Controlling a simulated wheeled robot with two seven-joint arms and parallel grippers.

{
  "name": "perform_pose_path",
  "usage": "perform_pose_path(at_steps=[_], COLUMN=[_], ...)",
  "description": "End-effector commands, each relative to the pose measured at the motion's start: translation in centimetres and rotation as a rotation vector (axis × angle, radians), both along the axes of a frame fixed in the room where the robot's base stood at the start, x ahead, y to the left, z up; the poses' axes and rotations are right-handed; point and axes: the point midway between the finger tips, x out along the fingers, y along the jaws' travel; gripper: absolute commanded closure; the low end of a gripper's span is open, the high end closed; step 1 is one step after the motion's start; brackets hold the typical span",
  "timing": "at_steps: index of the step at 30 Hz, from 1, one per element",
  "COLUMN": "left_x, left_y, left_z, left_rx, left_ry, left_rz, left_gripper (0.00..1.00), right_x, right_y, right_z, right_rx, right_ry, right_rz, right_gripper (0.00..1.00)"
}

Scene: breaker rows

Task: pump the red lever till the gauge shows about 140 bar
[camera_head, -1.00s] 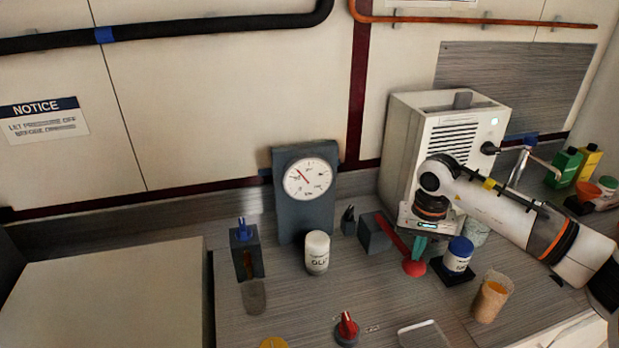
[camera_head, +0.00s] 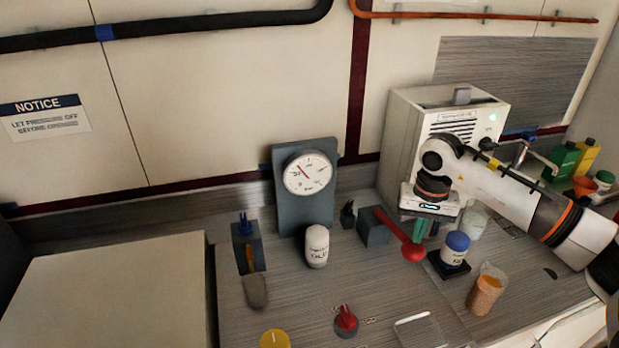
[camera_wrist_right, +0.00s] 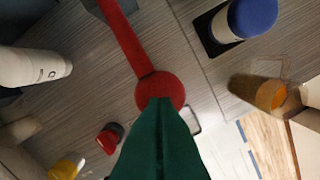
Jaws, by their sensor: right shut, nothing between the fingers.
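The red lever (camera_head: 397,228) reaches from a dark grey block (camera_head: 372,229) to a round red knob (camera_head: 413,252). The white gauge (camera_head: 308,173) on a grey panel has a red needle pointing to the upper left; its numbers are too small to read. My right gripper (camera_head: 420,232) has its green fingers shut and empty, just behind the knob. In the right wrist view the shut fingertips (camera_wrist_right: 162,102) overlap the knob (camera_wrist_right: 160,90); I cannot tell whether they touch it. My left gripper is not in view.
A blue-capped bottle (camera_head: 455,249) stands close right of the knob, with an orange-filled beaker (camera_head: 486,290) beyond it. A white bottle (camera_head: 317,246) stands before the gauge. A red rotary knob (camera_head: 346,321) and a clear tray (camera_head: 418,331) lie nearer. A white machine (camera_head: 412,120) stands behind.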

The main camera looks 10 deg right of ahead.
Motion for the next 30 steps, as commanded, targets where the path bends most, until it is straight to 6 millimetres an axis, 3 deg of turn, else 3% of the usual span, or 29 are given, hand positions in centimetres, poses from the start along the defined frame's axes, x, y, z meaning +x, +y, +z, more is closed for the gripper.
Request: perform_pose_path(at_steps=[11, 30], left_x=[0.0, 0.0], left_y=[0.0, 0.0], left_z=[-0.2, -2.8], left_rx=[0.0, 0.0], left_ry=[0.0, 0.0], left_rz=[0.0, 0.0], left_gripper=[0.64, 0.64], right_x=[0.0, 0.0], right_y=[0.0, 0.0], right_z=[-0.2, -3.5], right_rx=[0.0, -0.001], right_ry=[0.0, 0.0], right_rz=[0.0, 0.0], right_gripper=[1.0, 1.0])
